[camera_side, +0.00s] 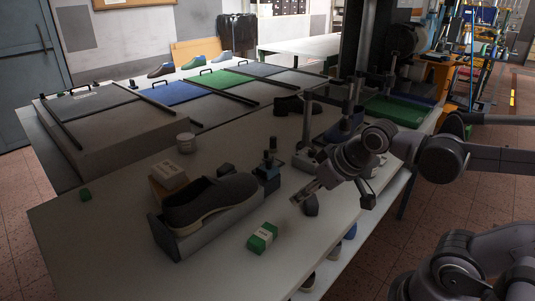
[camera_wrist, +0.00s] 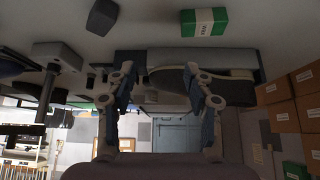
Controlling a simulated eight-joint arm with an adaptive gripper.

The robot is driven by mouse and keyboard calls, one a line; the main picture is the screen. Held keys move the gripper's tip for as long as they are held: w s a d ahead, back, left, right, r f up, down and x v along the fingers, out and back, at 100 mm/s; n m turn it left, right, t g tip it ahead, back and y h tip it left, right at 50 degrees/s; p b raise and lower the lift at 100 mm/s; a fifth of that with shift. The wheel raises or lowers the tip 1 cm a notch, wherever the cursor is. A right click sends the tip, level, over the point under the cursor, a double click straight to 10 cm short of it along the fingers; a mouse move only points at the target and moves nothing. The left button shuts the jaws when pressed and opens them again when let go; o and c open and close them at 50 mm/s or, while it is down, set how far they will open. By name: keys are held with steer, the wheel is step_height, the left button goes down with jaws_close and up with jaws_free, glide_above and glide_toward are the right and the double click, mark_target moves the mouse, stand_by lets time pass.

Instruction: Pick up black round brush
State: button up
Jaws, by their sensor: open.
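A dark block (camera_wrist: 102,17), which looks like the same thing, shows at the top of the wrist view, left of my fingers. My gripper (camera_wrist: 160,78) is open in the wrist view, its two fingers wide apart with nothing between them. It is held above the table, apart from the dark block. The block's bristles cannot be made out.
A grey shoe (camera_side: 210,199) sits in a grey holder left of my gripper. A green and white box (camera_side: 262,238) lies in front. A dark bottle stand (camera_side: 267,172), a tin (camera_side: 186,143) and a cardboard box (camera_side: 168,177) stand nearby. The table's front left is clear.

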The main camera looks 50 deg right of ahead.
steer(key=w+d+r+m+h, duration=0.25)
steer(key=w+d+r, duration=0.2)
steer(key=w, duration=0.45)
steer(key=m+g+h, duration=0.3)
steer(key=m, duration=0.5)
glide_above(273, 140)
steer(key=s+a, duration=0.2)
steer(key=a, duration=0.2)
step_height(273, 140, down, 8)
steer(key=shift+s+x, duration=0.15)
steer(key=shift+x, duration=2.5)
steer(key=shift+s+x, duration=0.2)
steer(key=shift+x, duration=2.45)
steer(key=shift+f, duration=0.15)
jaws_close()
